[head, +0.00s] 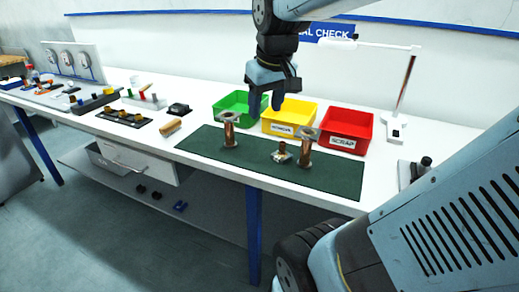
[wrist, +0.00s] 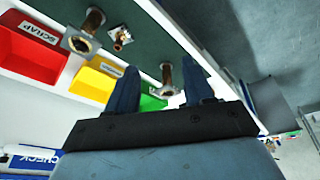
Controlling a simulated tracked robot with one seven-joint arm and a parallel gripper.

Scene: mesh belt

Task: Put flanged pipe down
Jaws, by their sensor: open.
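Two copper-coloured flanged pipes stand upright on the dark green mat (head: 205,146). The left pipe (head: 229,132) also shows in the wrist view (wrist: 167,77), seen between my fingers. The right pipe (head: 306,150) also shows in the wrist view (wrist: 91,24), well to the side of my fingers. A small brass fitting with a flange (head: 281,154) sits on the mat beside the right pipe. My gripper (head: 266,107) is open and empty, fingers pointing down, above the mat near the left pipe and apart from it.
Green (head: 225,104), yellow (head: 298,110) and red (head: 349,127) bins stand behind the mat; the red one is labelled SCRAP. A lamp (head: 398,110) stands at the right. Several small parts lie on the bench's left. The mat's front strip is clear.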

